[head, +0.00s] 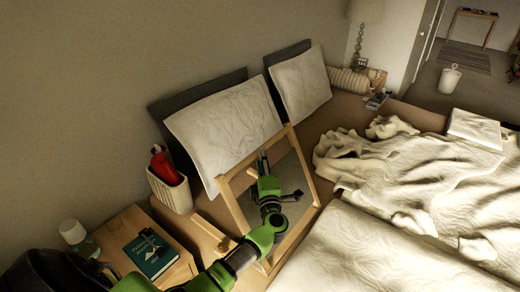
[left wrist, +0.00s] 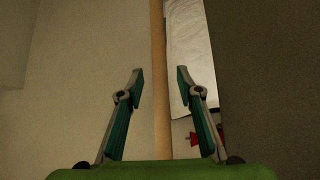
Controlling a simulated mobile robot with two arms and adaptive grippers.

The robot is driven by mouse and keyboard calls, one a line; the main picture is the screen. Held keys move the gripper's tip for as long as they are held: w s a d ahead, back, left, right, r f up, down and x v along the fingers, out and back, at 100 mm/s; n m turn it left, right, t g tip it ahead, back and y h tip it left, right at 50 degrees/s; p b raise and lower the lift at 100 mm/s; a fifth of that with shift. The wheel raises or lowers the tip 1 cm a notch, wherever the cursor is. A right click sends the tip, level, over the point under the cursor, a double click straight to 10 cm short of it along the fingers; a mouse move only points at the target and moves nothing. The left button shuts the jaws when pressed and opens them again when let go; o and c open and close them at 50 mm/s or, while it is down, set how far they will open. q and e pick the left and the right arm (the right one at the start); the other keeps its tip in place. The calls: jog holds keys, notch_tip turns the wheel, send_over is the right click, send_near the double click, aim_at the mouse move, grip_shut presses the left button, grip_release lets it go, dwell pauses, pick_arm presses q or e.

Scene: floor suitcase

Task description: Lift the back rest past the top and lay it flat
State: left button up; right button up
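The back rest (head: 303,165) is a pale wooden frame with a grey panel. In the head view it stands tilted up on the bed, in front of the left white pillow. My left gripper (head: 263,161) is at its upper part, in front of the panel. In the left wrist view a wooden bar (left wrist: 159,80) runs upright between the two spread fingertips of my left gripper (left wrist: 160,82). Neither finger visibly touches the bar. A dark grey surface fills the right of that view. My right gripper is in neither view.
White pillows (head: 222,122) lean at the bed's head by the wall. Rumpled bedding (head: 400,175) covers the right side. A nightstand (head: 120,222) with a green book (head: 148,254) is at lower left, near a white bin (head: 172,190) holding a red bottle (head: 163,165).

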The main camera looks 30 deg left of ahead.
pick_arm(q)
jog(key=x, duration=0.5)
jog(key=shift+w, duration=0.1)
jog(key=shift+d, duration=0.1)
grip_shut()
